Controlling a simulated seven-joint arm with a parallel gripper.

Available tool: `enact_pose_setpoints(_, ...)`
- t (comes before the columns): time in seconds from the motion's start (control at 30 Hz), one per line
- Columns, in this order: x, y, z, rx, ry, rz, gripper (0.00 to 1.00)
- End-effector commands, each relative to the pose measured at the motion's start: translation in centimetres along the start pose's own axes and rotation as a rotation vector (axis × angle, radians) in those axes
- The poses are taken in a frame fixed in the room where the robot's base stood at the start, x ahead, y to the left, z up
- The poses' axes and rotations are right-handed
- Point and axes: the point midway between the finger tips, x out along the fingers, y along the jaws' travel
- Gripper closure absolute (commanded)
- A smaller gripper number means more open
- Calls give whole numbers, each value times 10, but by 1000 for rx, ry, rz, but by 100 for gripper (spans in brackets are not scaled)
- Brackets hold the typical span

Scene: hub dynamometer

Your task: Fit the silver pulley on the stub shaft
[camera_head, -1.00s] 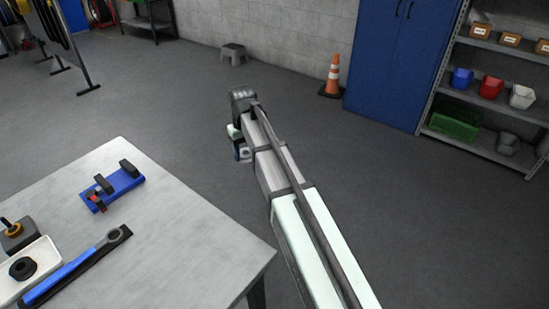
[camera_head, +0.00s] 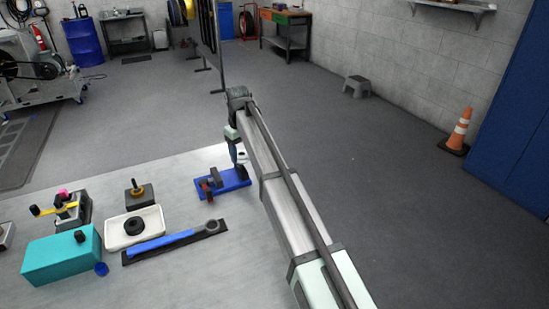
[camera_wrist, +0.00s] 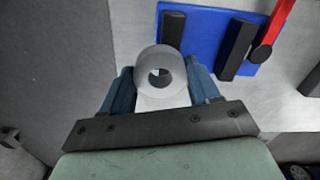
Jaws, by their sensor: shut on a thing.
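My gripper (camera_head: 236,155) is at the far right edge of the table in the head view. In the wrist view its two blue fingers are shut on the silver pulley (camera_wrist: 145,62), a pale ring with a central hole. The pulley is only a small pale patch beside the fingers in the head view (camera_head: 242,157). A dark block (camera_head: 145,197) with a short brass-coloured upright post (camera_head: 135,184) stands on the table, left of my gripper; I cannot tell whether this post is the stub shaft.
A blue plate (camera_head: 232,179) with dark uprights lies just below my gripper. Left of it are a blue-handled wrench (camera_head: 165,240), a white tray (camera_head: 152,213) holding a black ring, a teal box (camera_head: 60,260) and a fixture with a yellow lever (camera_head: 52,209).

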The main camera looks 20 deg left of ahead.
Motion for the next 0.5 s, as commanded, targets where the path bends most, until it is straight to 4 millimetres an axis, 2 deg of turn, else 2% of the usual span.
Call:
enact_pose_setpoints(0.03,-2,-18,-16,-9,0,0,66)
enact_pose_setpoints(0.2,-3,-76,-49,18,0,0,66)
enact_pose_setpoints(0.5,-12,-187,-92,114,0,0,66)
